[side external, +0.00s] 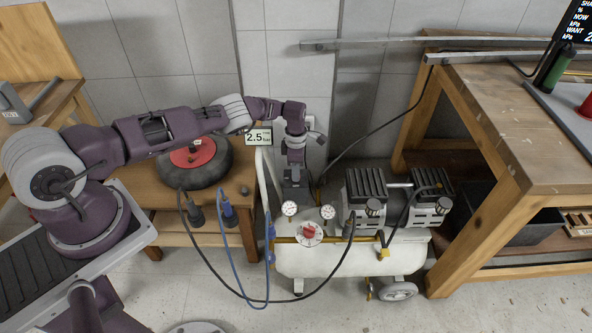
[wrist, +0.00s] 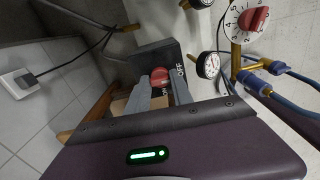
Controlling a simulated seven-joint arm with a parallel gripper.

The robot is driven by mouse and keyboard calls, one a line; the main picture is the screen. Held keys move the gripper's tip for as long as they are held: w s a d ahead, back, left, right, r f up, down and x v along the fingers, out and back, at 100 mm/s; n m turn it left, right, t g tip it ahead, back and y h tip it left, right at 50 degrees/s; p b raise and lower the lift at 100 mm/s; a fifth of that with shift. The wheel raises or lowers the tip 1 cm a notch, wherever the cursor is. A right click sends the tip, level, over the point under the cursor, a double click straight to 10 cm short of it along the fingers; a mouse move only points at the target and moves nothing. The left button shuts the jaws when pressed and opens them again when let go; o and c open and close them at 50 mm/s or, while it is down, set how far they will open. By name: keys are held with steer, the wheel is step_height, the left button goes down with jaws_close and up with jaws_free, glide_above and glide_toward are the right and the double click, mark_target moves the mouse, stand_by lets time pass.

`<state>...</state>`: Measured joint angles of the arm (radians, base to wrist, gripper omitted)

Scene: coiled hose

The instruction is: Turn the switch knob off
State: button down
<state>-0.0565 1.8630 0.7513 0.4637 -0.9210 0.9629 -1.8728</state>
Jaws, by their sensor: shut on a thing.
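The switch knob (wrist: 160,77) is red and sits on a dark grey switch box (wrist: 141,66) in the wrist view. The word OFF is printed on the box beside the knob, to its right in the picture. My gripper (wrist: 161,84) has its two grey fingers on either side of the knob and is shut on it. In the side view my gripper (side external: 294,178) points down at the dark switch box (side external: 295,196), at the left end of the white compressor (side external: 345,258). The knob itself is hidden there.
A red regulator knob on a numbered white dial (side external: 309,233) and two gauges (side external: 289,208) are close by on the compressor. Blue and black hoses (side external: 267,270) hang in front. A wooden workbench (side external: 520,130) stands to the right, and a low table with a wheel (side external: 194,162) to the left.

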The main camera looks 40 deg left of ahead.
steer(key=shift+a+n, duration=0.1)
steer(key=shift+n, duration=0.3)
steer(key=c, duration=1.1)
jaws_free()
steer(key=shift+r, duration=0.15)
steer(key=shift+w+r, duration=0.1)
steer(key=shift+r, duration=3.35)
